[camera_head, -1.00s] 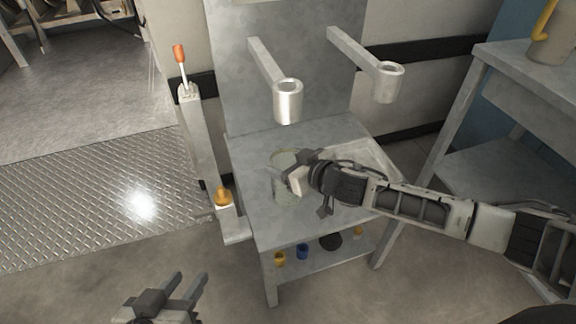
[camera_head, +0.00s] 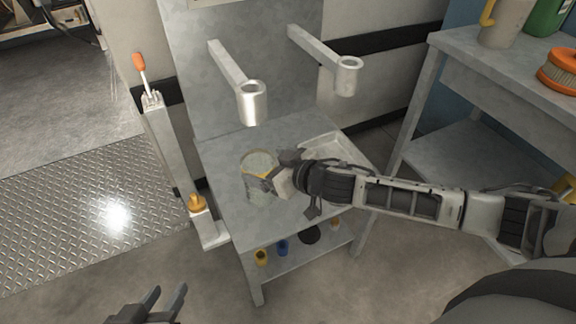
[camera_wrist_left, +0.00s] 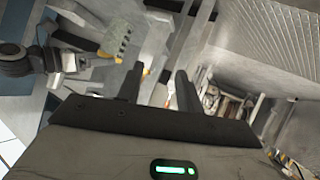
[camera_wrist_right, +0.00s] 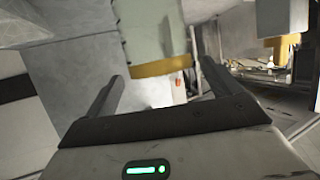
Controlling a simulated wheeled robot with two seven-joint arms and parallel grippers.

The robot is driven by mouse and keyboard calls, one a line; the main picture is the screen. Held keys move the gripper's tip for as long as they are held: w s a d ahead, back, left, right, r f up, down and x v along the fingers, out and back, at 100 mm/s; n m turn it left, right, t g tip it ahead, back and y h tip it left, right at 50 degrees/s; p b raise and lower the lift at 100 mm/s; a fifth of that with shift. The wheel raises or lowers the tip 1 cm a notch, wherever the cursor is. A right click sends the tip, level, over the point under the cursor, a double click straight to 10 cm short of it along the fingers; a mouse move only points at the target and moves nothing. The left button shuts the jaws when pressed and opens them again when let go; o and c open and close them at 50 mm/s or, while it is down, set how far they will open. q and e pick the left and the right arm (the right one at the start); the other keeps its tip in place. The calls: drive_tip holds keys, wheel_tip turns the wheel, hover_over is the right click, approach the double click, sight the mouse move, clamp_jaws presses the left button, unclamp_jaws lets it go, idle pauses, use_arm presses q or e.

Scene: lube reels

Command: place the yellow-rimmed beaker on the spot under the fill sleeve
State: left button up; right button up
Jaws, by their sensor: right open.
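The beaker (camera_head: 257,163) is a pale, translucent cup standing upright on the metal stand's top, below the left fill sleeve (camera_head: 252,103). A yellow part of it shows beside my right gripper (camera_head: 272,183), which is open at its right side and covers some of it. In the right wrist view the beaker (camera_wrist_right: 152,32) shows greenish with a yellow band (camera_wrist_right: 160,68), between and beyond the open fingers. Whether they touch it, I cannot tell. My left gripper (camera_head: 167,298) is open and empty, low at the left, apart from the stand.
A second sleeve (camera_head: 348,77) juts out to the right. A lever post (camera_head: 165,140) with an orange handle stands left of the stand. Small coloured cups (camera_head: 282,247) sit on the lower shelf. A bench (camera_head: 500,75) at right holds a jug (camera_head: 503,25) and an orange filter (camera_head: 560,70).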

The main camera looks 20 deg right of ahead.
drive_tip(key=p+v, duration=0.1)
drive_tip(key=v, duration=0.7)
use_arm(q)
drive_tip(key=shift+s+a+f+g+y, duration=0.1)
drive_tip(key=shift+a+f+g+y, duration=0.1)
drive_tip(key=shift+f, duration=0.2)
drive_tip(key=shift+s+a+f+g+y, duration=0.1)
drive_tip(key=shift+f+g, duration=0.1)
drive_tip(key=shift+f, duration=0.15)
use_arm(e)
drive_tip(key=s+a+f+m+g, duration=0.2)
drive_tip(key=s+a+f, duration=0.3)
drive_tip(key=s+a, duration=0.5)
drive_tip(key=s, duration=0.3)
drive_tip(key=shift+f+g, duration=0.2)
drive_tip(key=shift+g, duration=0.2)
